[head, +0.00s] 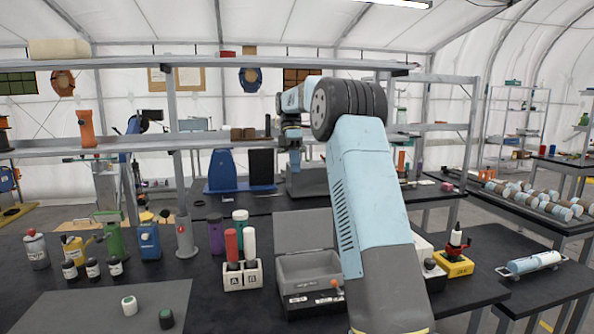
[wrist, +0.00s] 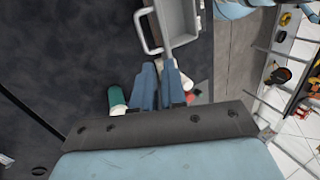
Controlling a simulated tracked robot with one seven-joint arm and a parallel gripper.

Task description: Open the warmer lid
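The grey warmer (head: 310,273) stands on the dark bench in the head view, left of my arm. A flat grey panel, which looks like its lid (head: 303,231), stands raised at its back. My arm hides its right side. My gripper (head: 294,163) hangs in the air above and behind it, pointing down. In the wrist view my gripper (wrist: 160,66) shows two blue fingers with a narrow gap and nothing between them. A grey tray-like part with a bar handle (wrist: 146,31) lies beyond the fingertips; I cannot tell which part of the warmer it is.
Several bottles stand farther left. A yellow-based device (head: 455,262) is at the right. A shelf rail (head: 230,141) runs behind. A green-and-white cylinder (wrist: 117,100) is left of the fingers.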

